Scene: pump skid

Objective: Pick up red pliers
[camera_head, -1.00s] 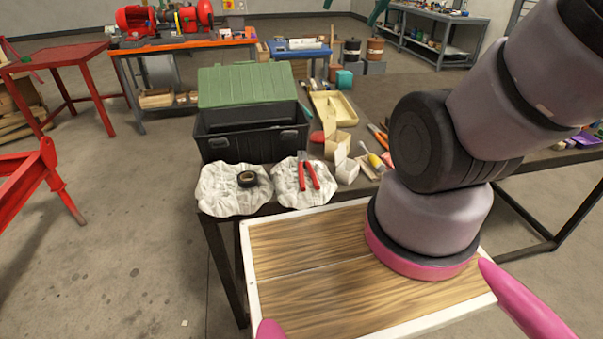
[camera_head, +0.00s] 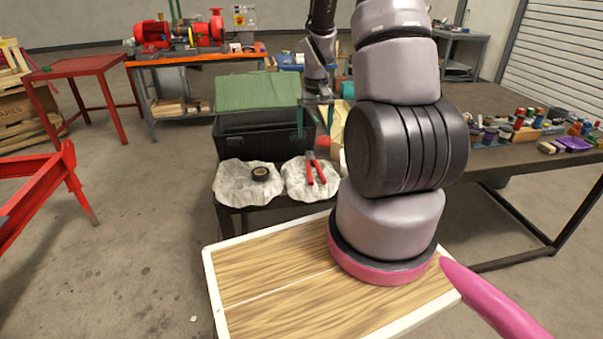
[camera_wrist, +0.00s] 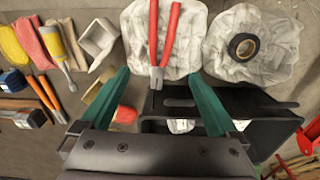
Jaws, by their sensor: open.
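The red pliers (camera_head: 316,168) lie on a crumpled white cloth (camera_head: 297,184) near the table's front edge, right of the roll of black tape. In the wrist view the pliers (camera_wrist: 165,44) lie with red handles toward the top of the picture and the grey head toward my gripper. My gripper (camera_wrist: 160,92) has green fingers spread wide, with nothing held between them. The pliers' head shows at the gap between the fingertips, apart from both.
Black tape (camera_head: 260,173) rests on a second cloth. A screwdriver (camera_wrist: 61,47) and other tools lie beside the pliers. Bottles and small jars (camera_head: 520,125) crowd the table's right.

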